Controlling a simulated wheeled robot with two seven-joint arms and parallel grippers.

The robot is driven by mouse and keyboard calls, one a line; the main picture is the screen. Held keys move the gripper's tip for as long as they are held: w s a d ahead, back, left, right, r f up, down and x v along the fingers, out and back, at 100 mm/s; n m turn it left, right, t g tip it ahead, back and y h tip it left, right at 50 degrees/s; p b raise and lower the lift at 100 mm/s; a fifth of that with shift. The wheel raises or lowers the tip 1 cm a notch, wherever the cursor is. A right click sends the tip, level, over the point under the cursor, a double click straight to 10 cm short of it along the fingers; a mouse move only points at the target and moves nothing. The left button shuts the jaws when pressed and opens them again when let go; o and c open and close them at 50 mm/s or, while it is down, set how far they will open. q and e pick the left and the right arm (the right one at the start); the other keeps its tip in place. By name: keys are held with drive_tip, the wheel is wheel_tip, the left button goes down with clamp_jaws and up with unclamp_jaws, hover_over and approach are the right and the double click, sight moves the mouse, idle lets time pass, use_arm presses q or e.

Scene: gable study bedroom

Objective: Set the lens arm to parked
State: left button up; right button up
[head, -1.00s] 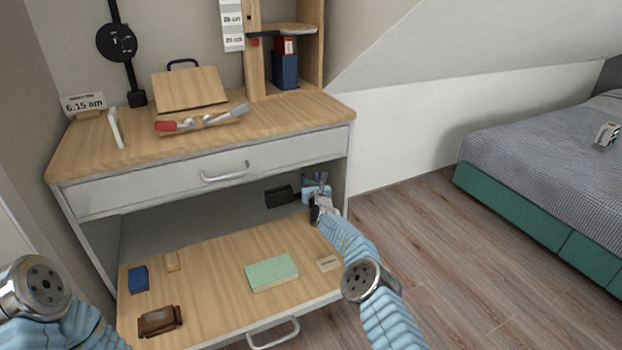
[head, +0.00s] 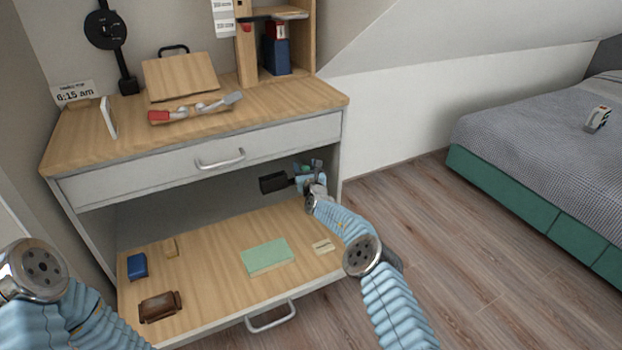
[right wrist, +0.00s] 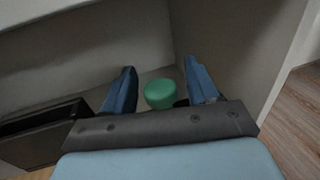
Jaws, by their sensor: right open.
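My right gripper (head: 309,174) reaches into the open space under the desk's upper drawer, near its right wall. In the right wrist view its two blue fingers (right wrist: 161,92) are apart. A round green knob-like thing (right wrist: 160,94) shows between them, and I cannot tell whether they touch it. A black boxy thing (head: 273,182) is just left of the gripper; it also shows in the right wrist view (right wrist: 40,133). I cannot make out for sure which part is the lens arm. My left gripper is out of view; only a left arm link shows.
Below is a pulled-out wooden shelf or drawer (head: 205,260) with a green book (head: 267,256), a blue box (head: 137,266), a brown item (head: 160,306) and a small card (head: 323,246). The closed upper drawer (head: 285,143) is overhead. Floor (head: 440,240) on the right is clear.

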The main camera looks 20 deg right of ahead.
drive_tip(key=s+r+p, duration=0.1)
drive_tip(key=s+p, duration=0.1)
drive_tip(key=p, duration=0.1)
drive_tip(key=shift+r, duration=0.15)
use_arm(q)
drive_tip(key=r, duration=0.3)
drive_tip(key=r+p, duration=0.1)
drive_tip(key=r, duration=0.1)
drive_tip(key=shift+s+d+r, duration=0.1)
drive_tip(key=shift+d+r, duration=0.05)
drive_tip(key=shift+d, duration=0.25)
use_arm(e)
drive_tip(key=s+f, duration=0.1)
drive_tip(key=s, duration=1)
drive_tip(key=shift+a, duration=0.25)
drive_tip(key=shift+w, duration=0.1)
